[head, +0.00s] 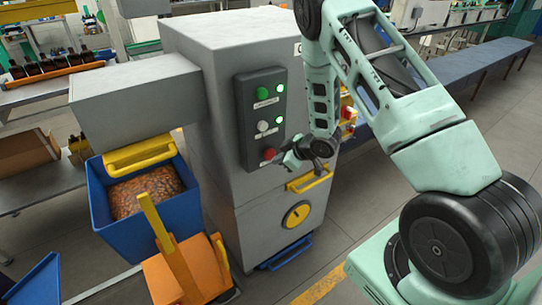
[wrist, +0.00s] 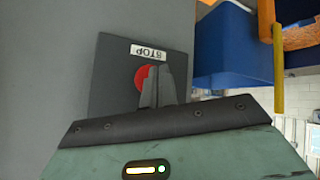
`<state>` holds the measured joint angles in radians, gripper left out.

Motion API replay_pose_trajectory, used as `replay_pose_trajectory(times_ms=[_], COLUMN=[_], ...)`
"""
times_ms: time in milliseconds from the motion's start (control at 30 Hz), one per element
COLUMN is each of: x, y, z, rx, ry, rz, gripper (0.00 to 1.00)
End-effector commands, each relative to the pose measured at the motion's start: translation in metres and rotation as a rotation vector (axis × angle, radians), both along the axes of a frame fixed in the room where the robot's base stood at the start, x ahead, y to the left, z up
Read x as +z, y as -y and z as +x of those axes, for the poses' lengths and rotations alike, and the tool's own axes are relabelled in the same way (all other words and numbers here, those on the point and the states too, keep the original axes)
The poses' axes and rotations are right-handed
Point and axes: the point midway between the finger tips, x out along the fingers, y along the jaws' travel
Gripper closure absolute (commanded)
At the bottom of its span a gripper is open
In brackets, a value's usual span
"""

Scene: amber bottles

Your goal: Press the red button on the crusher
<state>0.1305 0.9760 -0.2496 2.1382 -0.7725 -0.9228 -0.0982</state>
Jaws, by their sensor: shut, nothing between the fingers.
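The crusher (head: 200,50) is a tall grey cabinet in the middle of the head view. Its dark control panel (head: 260,115) carries a green button (head: 262,93) at the top, a white one (head: 263,126) in the middle and the red button (head: 269,154) at the bottom. In the wrist view the red button (wrist: 142,77) sits beside an upside-down STOP label (wrist: 150,52). My gripper (head: 280,160) is shut and empty, its tips at the red button. In the wrist view the fingers (wrist: 157,85) cover part of the button. I cannot tell whether they touch it.
A blue bin (head: 100,205) of brown pieces stands left of the crusher, with an orange cart (head: 165,275) in front. A yellow handle (head: 310,180) juts from the cabinet below my gripper. Brown bottles (head: 50,66) stand on a bench at the back left. Grey floor is open at right.

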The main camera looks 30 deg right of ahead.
Motion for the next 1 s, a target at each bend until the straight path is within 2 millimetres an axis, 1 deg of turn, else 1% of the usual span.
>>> replay_pose_trajectory(times_ms=[400,1000], x=[0.0,0.0], y=[0.0,-0.001], z=[0.009,0.011], rx=[0.0,0.0], ry=[0.0,0.001], rz=[0.0,0.001], gripper=[1.0,1.0])
